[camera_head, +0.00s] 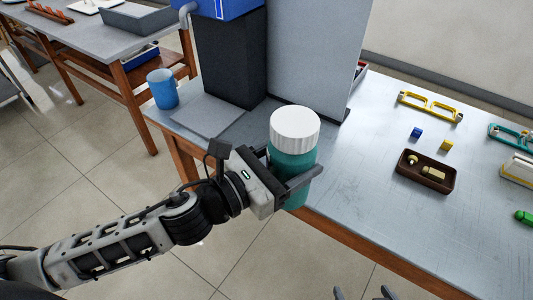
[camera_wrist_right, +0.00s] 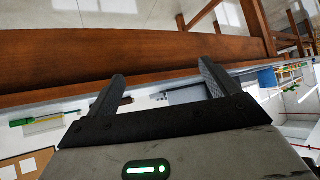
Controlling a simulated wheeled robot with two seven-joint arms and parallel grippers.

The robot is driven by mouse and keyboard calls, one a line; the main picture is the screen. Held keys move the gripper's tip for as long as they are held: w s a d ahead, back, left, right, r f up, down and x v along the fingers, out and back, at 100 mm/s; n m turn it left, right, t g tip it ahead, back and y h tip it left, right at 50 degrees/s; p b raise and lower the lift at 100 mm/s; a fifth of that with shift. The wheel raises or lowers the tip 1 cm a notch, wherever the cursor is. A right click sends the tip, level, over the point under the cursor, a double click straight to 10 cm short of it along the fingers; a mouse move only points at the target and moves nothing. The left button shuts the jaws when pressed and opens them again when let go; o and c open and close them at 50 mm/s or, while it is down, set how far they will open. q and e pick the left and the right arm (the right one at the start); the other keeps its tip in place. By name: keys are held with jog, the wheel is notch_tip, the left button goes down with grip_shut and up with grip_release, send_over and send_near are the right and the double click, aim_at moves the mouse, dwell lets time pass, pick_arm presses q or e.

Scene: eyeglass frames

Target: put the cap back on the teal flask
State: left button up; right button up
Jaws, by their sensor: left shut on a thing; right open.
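The teal flask (camera_head: 290,163) is upright in the head view, at the table's front edge. A white ribbed cap (camera_head: 295,128) sits on top of it; I cannot tell how tightly it is seated. My left gripper (camera_head: 297,176) is shut around the flask's body, below the cap, with one finger across its near side. Its other finger is mostly hidden by the flask. My right gripper (camera_head: 362,294) shows only its fingertips at the bottom edge, apart from the flask. In the right wrist view my right gripper (camera_wrist_right: 161,74) is open and empty.
A blue mug (camera_head: 162,89) stands left of a dark box-like stand (camera_head: 231,62). A brown tray (camera_head: 426,172) with small pieces, yellow frames (camera_head: 430,107) and small blue and yellow cubes lie on the right. The table's middle is clear. A wooden table edge (camera_wrist_right: 150,55) crosses the right wrist view.

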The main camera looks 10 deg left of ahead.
pick_arm(q)
jog(key=a+f+n+t+y, duration=0.1)
jog(key=a+n+t+y, duration=0.3)
jog(key=a+n+y, duration=0.4)
jog(key=a+y, duration=0.3)
jog(key=a, duration=0.3)
jog(key=shift+w+y, duration=0.15)
jog(key=shift+y, duration=0.15)
pick_arm(e)
jog(key=shift+w+d+f, duration=0.1)
jog(key=shift+w+d, duration=0.1)
jog(key=shift+w, duration=0.4)
jog(key=shift+w+d, duration=0.2)
jog(key=shift+w, duration=0.4)
jog(key=shift+c, duration=0.4)
